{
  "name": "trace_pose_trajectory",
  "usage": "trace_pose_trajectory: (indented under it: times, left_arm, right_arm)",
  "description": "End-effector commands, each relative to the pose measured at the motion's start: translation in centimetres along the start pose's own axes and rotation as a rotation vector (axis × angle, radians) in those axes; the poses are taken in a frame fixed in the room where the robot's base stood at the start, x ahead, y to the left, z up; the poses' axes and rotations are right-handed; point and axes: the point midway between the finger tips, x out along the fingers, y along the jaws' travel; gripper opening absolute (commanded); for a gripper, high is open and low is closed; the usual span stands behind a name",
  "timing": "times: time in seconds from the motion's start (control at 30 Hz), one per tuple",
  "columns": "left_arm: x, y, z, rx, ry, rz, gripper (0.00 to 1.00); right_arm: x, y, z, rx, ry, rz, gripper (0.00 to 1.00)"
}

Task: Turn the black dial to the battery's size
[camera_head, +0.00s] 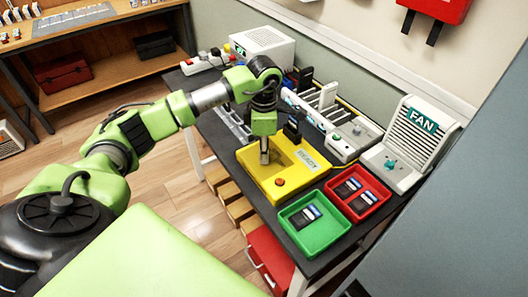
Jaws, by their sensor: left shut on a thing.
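My left gripper (264,158) points straight down over the recess of the yellow station (285,196). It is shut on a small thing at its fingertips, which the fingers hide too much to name. The station bears a READY label (307,161) and a red button (280,182) near its front. I cannot make out the black dial or a battery for sure at this size; the gripper and forearm cover part of the station. My right gripper is not in view.
A green tray (327,239) and a red tray (378,206) hold dark phone-like items in front. A white FAN unit (405,165) stands at the right. Racks with upright dark and white pieces (327,98) stand behind, near the wall. The dark table edge runs close by.

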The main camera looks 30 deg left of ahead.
Motion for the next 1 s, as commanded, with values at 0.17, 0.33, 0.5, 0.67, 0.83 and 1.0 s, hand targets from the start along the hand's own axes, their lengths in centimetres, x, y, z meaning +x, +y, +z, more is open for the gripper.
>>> trace_pose_trajectory:
  times: [0.17, 0.33, 0.5, 0.67, 0.83, 1.0]
  left_arm:
    - [0.10, 0.03, -0.02, -0.152, 0.000, 0.001, 0.00]
    - [0.03, 0.05, 0.01, -0.294, -0.001, 0.001, 0.00]
    - [0.01, 0.05, 0.01, -0.415, -0.001, 0.002, 0.00]
    - [0.01, 0.03, 0.02, -0.499, -0.001, 0.001, 0.00]
    - [0.00, 0.02, 0.02, -0.555, -0.001, 0.001, 0.00]
    - [-0.01, 0.01, 0.02, -0.580, -0.001, 0.001, 0.00]
  right_arm:
    - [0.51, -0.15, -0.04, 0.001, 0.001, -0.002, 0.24]
    - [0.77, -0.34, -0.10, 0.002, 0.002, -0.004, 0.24]
    - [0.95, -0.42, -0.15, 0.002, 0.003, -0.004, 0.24]
    - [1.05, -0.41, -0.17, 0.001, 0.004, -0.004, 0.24]
    - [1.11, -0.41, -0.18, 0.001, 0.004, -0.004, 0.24]
    - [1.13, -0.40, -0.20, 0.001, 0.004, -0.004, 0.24]
